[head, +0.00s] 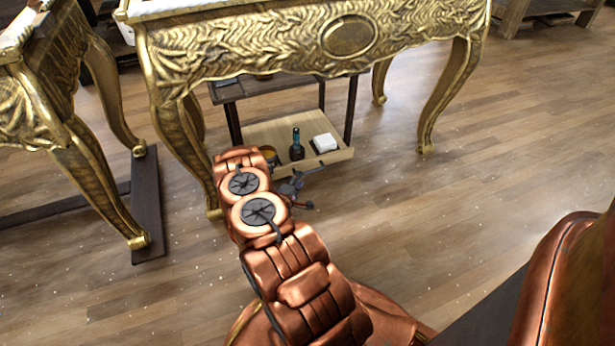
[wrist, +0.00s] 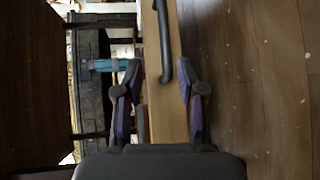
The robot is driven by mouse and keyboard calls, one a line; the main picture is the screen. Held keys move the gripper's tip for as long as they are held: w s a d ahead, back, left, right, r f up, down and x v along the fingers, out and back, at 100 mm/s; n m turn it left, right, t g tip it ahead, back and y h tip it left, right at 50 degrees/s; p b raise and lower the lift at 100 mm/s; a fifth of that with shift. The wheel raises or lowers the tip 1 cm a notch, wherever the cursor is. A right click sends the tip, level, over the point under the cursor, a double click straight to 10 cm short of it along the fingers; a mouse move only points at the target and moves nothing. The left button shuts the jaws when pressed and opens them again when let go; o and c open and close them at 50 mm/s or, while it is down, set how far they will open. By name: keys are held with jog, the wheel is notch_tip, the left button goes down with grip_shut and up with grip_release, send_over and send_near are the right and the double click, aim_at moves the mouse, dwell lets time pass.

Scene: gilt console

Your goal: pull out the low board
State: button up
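The low board (head: 335,157) is a pale wooden shelf near the floor, under a small dark table beneath the gilt console. In the wrist view its pale front (wrist: 187,125) runs upright through the picture, with a dark bar handle (wrist: 164,40) on it. My gripper (head: 302,187) is in front of the board. In the wrist view my gripper (wrist: 159,75) is open, its fingers on either side of the board's front and the handle's near end. I cannot tell whether anything touches. A dark bottle (head: 297,146), a white block (head: 324,143) and a yellowish item (head: 268,152) stand on the board.
The gilt console (head: 290,45) stands over the dark table (head: 262,88), its curved legs on both sides. Another gilt table (head: 60,130) is at left. The wooden floor (head: 450,220) is clear in front and to the right.

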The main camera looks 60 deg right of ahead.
aim_at(310, 172)
jog(key=shift+h, duration=0.3)
jog(key=shift+s+f+b+x, duration=0.2)
jog(key=shift+b+x, duration=0.3)
jog(key=shift+x, duration=0.9)
jog(key=shift+s+f+b+x, duration=0.1)
jog(key=shift+s+b+x, duration=0.35)
jog(key=shift+x, duration=0.9)
jog(key=shift+s+f+b+x, duration=0.15)
jog(key=shift+b+x, duration=0.45)
jog(key=shift+x, duration=0.8)
grip_shut()
